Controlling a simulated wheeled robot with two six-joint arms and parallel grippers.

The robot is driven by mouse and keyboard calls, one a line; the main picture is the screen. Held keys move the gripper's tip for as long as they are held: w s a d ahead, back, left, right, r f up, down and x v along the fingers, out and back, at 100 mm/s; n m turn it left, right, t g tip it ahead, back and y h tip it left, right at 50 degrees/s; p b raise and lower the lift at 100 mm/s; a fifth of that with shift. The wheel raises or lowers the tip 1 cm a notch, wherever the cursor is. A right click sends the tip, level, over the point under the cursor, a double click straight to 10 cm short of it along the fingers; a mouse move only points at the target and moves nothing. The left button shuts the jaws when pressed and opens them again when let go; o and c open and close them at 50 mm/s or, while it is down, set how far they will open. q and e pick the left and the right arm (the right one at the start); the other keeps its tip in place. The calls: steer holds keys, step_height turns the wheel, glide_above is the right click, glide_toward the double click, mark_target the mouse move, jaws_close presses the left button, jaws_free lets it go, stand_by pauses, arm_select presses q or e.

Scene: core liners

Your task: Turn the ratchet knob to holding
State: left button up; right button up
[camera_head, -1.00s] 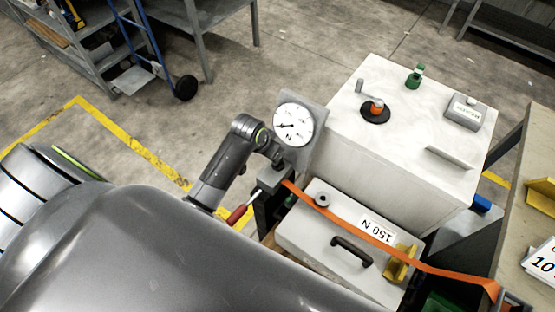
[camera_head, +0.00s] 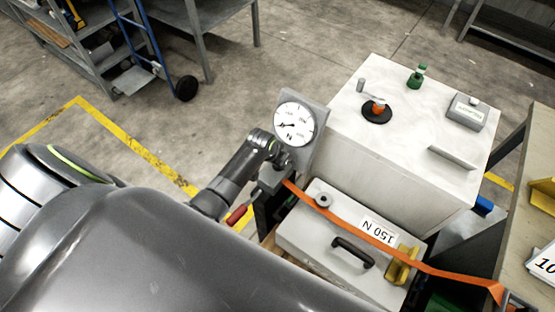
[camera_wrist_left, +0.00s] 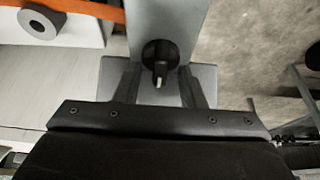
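The ratchet knob (camera_wrist_left: 160,52) is a round black knob with a pale pointer, on a grey post in the left wrist view. Its pointer points toward the bottom of that picture. My left gripper (camera_wrist_left: 160,78) is open, with one dark finger on each side of the knob's near edge. I cannot tell whether the fingers touch it. In the head view my left gripper (camera_head: 280,160) is beside the post under the dial gauge (camera_head: 294,124), and the knob is hidden there. An orange strap (camera_head: 345,225) runs from the post across the 150 N case. My right gripper is out of view.
The grey case (camera_head: 325,232) with a black handle lies under the strap. A white box (camera_head: 400,120) with a crank and green fitting stands behind it. A red handle (camera_head: 237,214) sits near my left arm. A workbench (camera_head: 535,215) is at right.

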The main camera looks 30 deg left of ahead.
arm_select(q)
jaws_close()
